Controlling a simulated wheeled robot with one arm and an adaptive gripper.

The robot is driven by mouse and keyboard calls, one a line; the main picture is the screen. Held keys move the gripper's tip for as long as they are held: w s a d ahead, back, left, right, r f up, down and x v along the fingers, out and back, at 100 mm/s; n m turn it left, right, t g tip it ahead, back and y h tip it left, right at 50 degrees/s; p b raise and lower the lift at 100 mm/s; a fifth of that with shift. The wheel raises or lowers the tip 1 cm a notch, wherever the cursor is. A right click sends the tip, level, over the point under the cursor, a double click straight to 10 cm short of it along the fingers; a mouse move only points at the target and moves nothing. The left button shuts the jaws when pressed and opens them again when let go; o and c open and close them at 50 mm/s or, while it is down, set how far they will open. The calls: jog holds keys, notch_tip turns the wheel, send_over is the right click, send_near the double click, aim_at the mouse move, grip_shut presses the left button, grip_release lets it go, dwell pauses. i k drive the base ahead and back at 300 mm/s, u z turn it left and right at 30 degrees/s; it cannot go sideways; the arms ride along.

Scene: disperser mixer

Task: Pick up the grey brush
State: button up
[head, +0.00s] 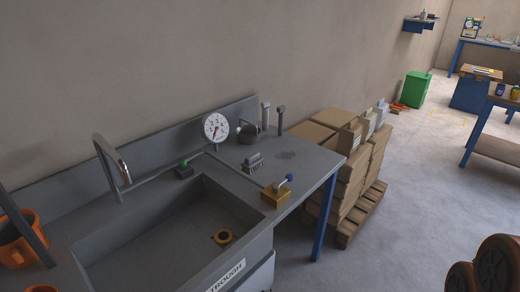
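My gripper is not in view, and nothing is seen touching the grey object.
A trough sink (150,240) with a curved tap (112,160) lies left. A round dial gauge (215,127) and a brass valve with a blue handle (275,194) flank the grey object. Stacked boxes (350,185) on a pallet stand beyond.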

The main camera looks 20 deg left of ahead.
aim_at(249, 165)
jog(key=u, duration=0.45)
jog(key=i, duration=0.9)
jog(key=u, duration=1.4)
jog(key=i, duration=0.5)
jog(key=u, duration=0.5)
